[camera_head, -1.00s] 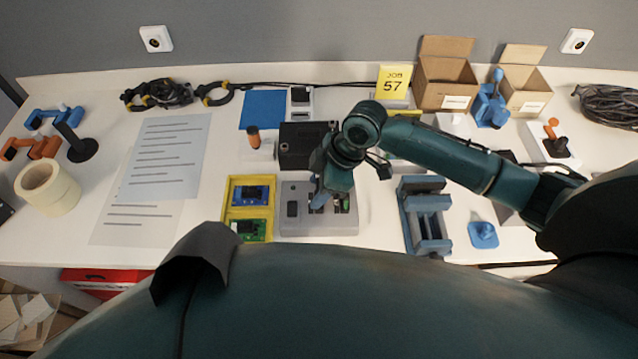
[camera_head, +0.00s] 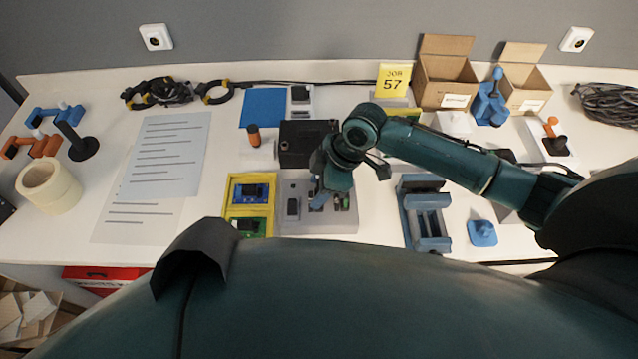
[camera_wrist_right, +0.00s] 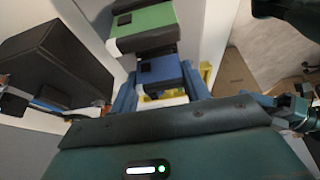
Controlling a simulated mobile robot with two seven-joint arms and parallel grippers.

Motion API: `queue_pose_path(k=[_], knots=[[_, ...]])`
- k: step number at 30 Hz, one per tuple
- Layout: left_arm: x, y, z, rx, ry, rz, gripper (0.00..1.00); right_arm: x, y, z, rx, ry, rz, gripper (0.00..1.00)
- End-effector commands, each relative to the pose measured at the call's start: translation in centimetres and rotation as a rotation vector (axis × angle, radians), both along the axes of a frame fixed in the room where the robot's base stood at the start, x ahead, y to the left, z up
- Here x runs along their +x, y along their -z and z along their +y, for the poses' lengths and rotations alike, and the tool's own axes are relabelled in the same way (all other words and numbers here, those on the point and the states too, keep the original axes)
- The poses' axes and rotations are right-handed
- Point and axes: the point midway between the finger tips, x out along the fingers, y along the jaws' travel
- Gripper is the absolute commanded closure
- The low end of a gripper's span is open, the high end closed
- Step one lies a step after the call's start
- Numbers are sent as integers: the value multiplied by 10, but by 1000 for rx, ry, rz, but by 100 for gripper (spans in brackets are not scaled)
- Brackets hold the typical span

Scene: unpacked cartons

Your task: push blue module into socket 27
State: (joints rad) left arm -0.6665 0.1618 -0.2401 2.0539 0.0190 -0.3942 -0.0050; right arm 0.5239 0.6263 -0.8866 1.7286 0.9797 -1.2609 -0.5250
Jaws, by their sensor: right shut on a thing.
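My right gripper (camera_head: 326,201) is over the right half of a grey fixture (camera_head: 315,223) on the bench. In the right wrist view its blue fingers (camera_wrist_right: 162,92) stand on either side of a blue module (camera_wrist_right: 158,70), and it is shut on that module. A green module (camera_wrist_right: 146,22) lies just beyond the blue one. In the head view the gripper hides most of the blue module. I cannot read any socket number, nor tell how deep the module sits. My left gripper is not in view.
A yellow tray (camera_head: 228,211) with a blue and a green board is left of the fixture. A black box (camera_head: 300,153) stands behind it. A blue-grey stand (camera_head: 425,213) is to the right. The bench between fixture and stand is clear.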

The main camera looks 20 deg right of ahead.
Motion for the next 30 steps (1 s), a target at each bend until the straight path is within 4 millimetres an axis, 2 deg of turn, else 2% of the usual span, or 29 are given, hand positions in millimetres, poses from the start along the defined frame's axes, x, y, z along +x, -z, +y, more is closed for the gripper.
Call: queue_pose_path(k=[6,30], knots=[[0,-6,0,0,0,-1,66,0,-1,0,1,-1,-1,86],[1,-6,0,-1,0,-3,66,0,5,0,0,-1,0,86]])
